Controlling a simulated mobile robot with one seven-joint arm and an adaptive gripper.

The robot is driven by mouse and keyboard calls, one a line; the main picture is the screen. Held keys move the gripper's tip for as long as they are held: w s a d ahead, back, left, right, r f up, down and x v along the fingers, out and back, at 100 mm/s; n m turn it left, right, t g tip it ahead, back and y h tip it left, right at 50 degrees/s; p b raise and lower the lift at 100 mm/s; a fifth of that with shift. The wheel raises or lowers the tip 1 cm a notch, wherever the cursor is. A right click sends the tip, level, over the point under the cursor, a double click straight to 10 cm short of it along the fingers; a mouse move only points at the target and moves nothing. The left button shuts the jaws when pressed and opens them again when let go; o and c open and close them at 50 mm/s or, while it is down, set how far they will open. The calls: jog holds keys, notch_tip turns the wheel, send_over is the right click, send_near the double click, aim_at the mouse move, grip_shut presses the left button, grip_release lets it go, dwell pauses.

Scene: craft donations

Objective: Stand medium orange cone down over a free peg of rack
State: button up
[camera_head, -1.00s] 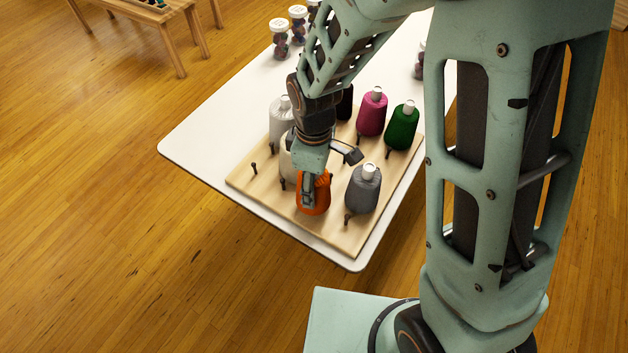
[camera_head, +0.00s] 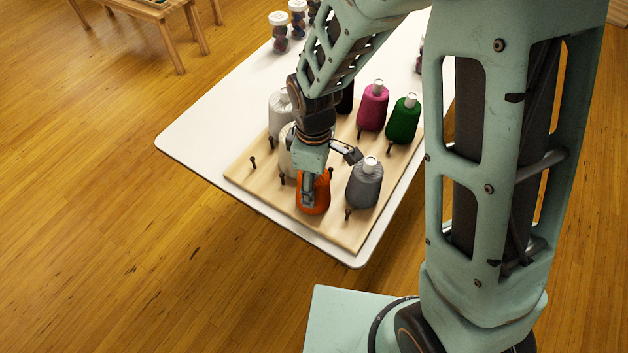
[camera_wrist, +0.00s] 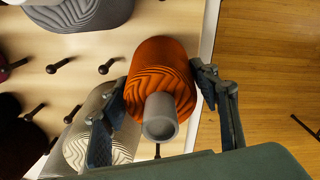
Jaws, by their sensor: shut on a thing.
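The orange cone (camera_head: 314,199) is upright at the near left part of the wooden rack (camera_head: 262,192), low against the board. Whether a peg is inside it is hidden. In the wrist view the orange cone (camera_wrist: 166,75) shows its grey tube end toward the camera. My gripper (camera_head: 309,190) is shut on the cone, with one finger on either side of it in the wrist view (camera_wrist: 160,97). A free peg (camera_head: 253,163) stands at the rack's left corner, and free pegs also show in the wrist view (camera_wrist: 107,66).
A grey cone (camera_head: 364,185) stands close right of the orange one. A cream cone (camera_head: 286,150) is close behind my gripper. Magenta (camera_head: 373,108), green (camera_head: 403,122) and light grey (camera_head: 279,113) cones stand farther back. Jars (camera_head: 279,33) sit on the white table (camera_head: 207,121).

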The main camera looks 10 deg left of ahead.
jog(key=shift+f, duration=0.15)
jog(key=o, duration=1.4)
